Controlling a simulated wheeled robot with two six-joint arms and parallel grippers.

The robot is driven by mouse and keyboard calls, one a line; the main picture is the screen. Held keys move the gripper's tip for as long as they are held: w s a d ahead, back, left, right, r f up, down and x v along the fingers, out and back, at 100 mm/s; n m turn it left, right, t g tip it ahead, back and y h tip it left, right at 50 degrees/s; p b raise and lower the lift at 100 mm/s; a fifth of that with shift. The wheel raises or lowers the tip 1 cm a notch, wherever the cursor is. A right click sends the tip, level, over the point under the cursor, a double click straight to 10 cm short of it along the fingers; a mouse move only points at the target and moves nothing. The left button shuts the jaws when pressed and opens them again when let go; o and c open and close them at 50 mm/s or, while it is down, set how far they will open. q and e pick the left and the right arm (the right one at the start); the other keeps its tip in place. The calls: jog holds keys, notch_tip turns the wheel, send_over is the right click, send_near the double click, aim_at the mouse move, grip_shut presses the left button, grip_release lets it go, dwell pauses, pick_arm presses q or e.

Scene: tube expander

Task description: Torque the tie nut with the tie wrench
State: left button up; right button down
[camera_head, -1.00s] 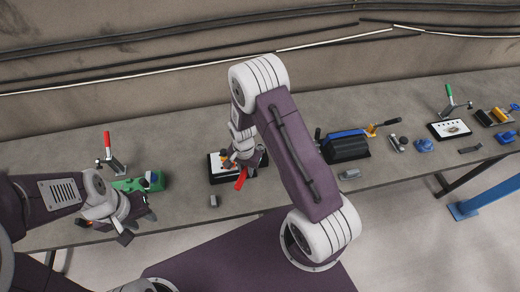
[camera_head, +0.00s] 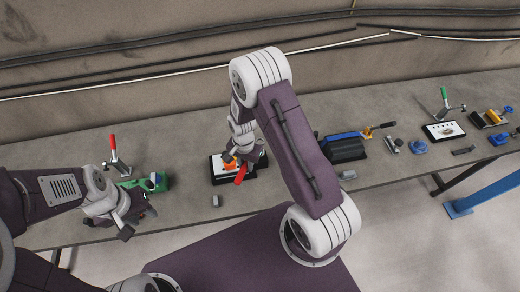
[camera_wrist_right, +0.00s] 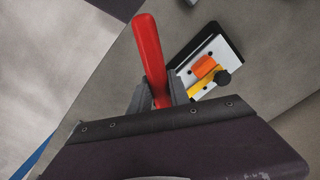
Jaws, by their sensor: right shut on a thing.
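My right gripper (camera_wrist_right: 157,92) is shut on a tool with a red handle (camera_wrist_right: 149,50), which I take to be the tie wrench. The red handle (camera_head: 241,175) also shows in the head view, in front of a white plate on a black base (camera_head: 222,179). In the right wrist view the white plate (camera_wrist_right: 222,50) carries an orange block (camera_wrist_right: 203,65), a yellow part (camera_wrist_right: 204,82) and a dark round knob (camera_wrist_right: 222,78). I cannot make out the tie nut or the wrench's working end. My left gripper (camera_head: 137,226) looks open and empty near the bench's front edge.
A green block (camera_head: 132,184) and a red-handled toggle clamp (camera_head: 114,150) stand beyond my left gripper. A small grey block (camera_head: 216,200) lies before the plate. A black and blue device (camera_head: 345,148) and a green-handled clamp (camera_head: 445,100) are further right.

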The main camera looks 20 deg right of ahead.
jog(key=shift+r+p, duration=1.15)
jog(key=shift+r, duration=0.5)
jog(key=shift+f, duration=0.1)
